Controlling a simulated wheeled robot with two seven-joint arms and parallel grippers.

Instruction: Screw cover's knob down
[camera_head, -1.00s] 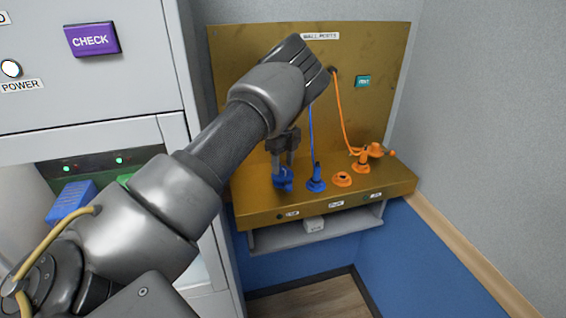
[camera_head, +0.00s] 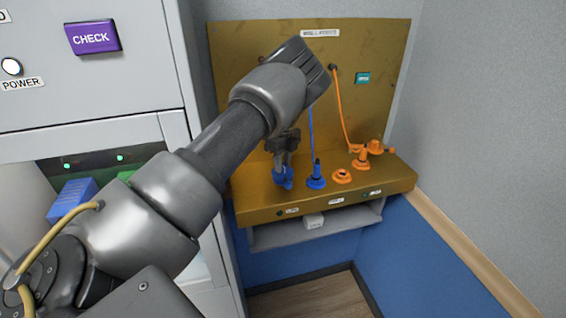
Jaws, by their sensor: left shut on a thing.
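My left arm reaches in from the left to the brass-coloured wall-ports panel. My left gripper (camera_head: 283,162) points down at the left end of the panel's shelf (camera_head: 260,206). It is shut on a blue knob (camera_head: 283,178), which is mostly covered by the fingers. The knob sits low on the shelf at the leftmost port; whether it is fully seated I cannot tell. To its right stands a blue port fitting (camera_head: 316,176) with a blue cord running up behind my wrist. My right gripper is not in view.
An orange open port (camera_head: 342,176) and an orange fitting with a cover and knob (camera_head: 370,152) stand farther right on the shelf. A green label (camera_head: 362,79) is on the back panel. A grey cabinet with a purple CHECK sign (camera_head: 92,38) stands left.

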